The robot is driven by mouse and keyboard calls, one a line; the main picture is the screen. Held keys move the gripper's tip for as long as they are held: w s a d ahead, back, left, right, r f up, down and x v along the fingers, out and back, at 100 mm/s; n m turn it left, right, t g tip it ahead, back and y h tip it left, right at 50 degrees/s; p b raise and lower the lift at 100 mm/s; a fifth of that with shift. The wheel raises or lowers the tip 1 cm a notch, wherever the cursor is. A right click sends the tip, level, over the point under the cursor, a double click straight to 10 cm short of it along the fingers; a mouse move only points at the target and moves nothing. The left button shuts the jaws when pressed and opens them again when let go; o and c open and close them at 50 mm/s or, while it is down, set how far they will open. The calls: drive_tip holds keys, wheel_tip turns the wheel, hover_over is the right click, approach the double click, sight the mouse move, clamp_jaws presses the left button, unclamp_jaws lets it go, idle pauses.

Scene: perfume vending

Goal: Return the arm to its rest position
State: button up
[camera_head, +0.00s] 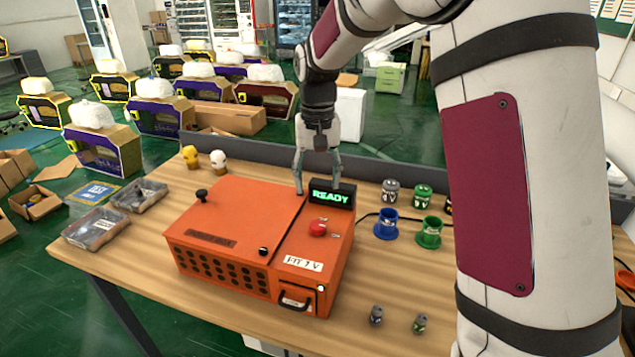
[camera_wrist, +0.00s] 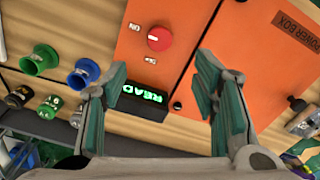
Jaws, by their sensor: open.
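My gripper (camera_head: 317,178) is open and empty. In the head view it points down at the back of the orange power box (camera_head: 235,222), beside the black display (camera_head: 332,193) that reads READY in green. In the wrist view the two fingers (camera_wrist: 160,95) are spread wide, with the display (camera_wrist: 143,102) and part of the orange box (camera_wrist: 240,50) showing between and beyond them. I cannot tell the exact height of the fingertips above the box. My white arm with a dark red panel fills the right of the head view.
A red knob (camera_head: 317,228) sits on the box. Blue (camera_head: 385,223) and green (camera_head: 429,232) cups and several small canisters stand to the right. Trays (camera_head: 97,228) and figures lie left. A low grey panel (camera_head: 262,152) runs behind.

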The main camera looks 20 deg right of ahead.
drive_tip(key=s+r+n+t, duration=0.1)
drive_tip(key=s+r+t, duration=0.1)
drive_tip(key=s+r, duration=0.6)
drive_tip(key=s+r+n+t, duration=0.15)
drive_tip(key=s+r, duration=0.25)
drive_tip(key=s, duration=0.8)
drive_tip(key=s+f+t, duration=0.1)
drive_tip(key=s+t, duration=0.1)
drive_tip(key=s, duration=0.6)
drive_tip(key=shift+s+f, duration=0.15)
drive_tip(key=shift+s, duration=0.25)
